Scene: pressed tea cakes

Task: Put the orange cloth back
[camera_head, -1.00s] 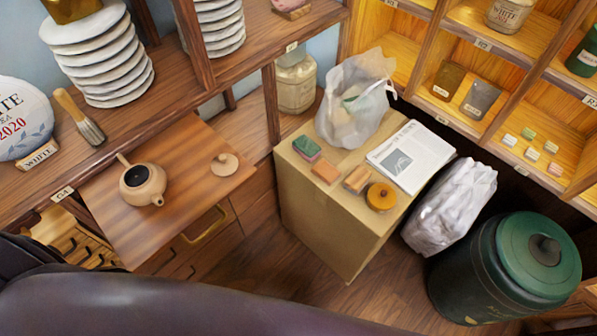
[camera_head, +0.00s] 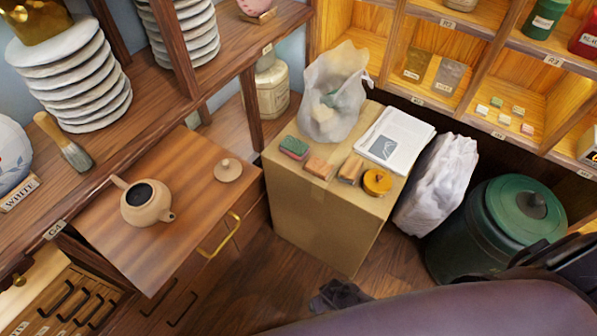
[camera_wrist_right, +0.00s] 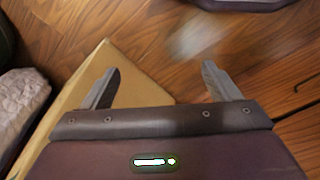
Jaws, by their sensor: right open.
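No item is plainly a cloth. The closest match is a small flat orange piece (camera_head: 319,168) on the cardboard box (camera_head: 318,228), between a green and red sponge-like block (camera_head: 294,147) and a brown block (camera_head: 350,169); whether it is folded cloth I cannot tell. My right gripper (camera_head: 338,295) is low in front of the box in the head view, apart from these items. In the right wrist view its jaws (camera_wrist_right: 158,85) are open and empty, with the box edge (camera_wrist_right: 88,78) beside and below them. My left gripper is not in view.
An orange round item (camera_head: 377,182), a printed paper (camera_head: 395,138) and a translucent bag (camera_head: 334,95) also stand on the box. A white bag (camera_head: 437,180) and a green bin (camera_head: 495,235) are right of it. A teapot (camera_head: 147,201) sits on the left board (camera_head: 195,225).

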